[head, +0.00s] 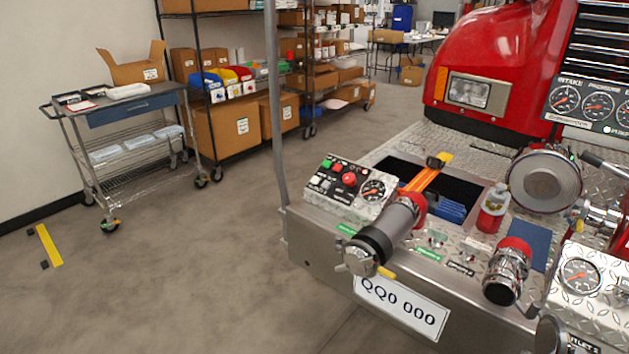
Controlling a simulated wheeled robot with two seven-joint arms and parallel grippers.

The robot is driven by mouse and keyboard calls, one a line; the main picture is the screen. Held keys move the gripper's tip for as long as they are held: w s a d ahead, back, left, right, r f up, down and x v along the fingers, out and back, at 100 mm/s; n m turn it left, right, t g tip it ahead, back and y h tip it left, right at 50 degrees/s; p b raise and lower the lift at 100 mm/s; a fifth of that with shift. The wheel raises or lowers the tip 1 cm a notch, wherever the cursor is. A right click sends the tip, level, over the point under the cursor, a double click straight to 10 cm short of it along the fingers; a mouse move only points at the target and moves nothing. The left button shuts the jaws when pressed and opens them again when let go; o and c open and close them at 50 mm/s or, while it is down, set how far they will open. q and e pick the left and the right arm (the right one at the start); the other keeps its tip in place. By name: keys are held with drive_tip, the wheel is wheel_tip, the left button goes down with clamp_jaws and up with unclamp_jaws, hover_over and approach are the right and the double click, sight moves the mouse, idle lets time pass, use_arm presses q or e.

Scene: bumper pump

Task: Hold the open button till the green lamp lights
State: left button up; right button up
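A small silver control box (350,188) sits on the left end of the bumper. Its sloped face has a green square button (326,163), red buttons, a larger round red button (349,179), white and black buttons, and a gauge (373,191). The labels are too small to read, so I cannot tell which is the open button. A second small panel (437,238) with tiny switches or lamps and green labels lies on the bumper's front top. I cannot make out a lit green lamp. Neither of my grippers is in view.
A large hose fitting (385,233) sticks out right of the box; a second outlet (507,270) is further right. A thin upright pole (274,100) rises at the bumper's left corner. A cart (120,145) and shelves stand behind left.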

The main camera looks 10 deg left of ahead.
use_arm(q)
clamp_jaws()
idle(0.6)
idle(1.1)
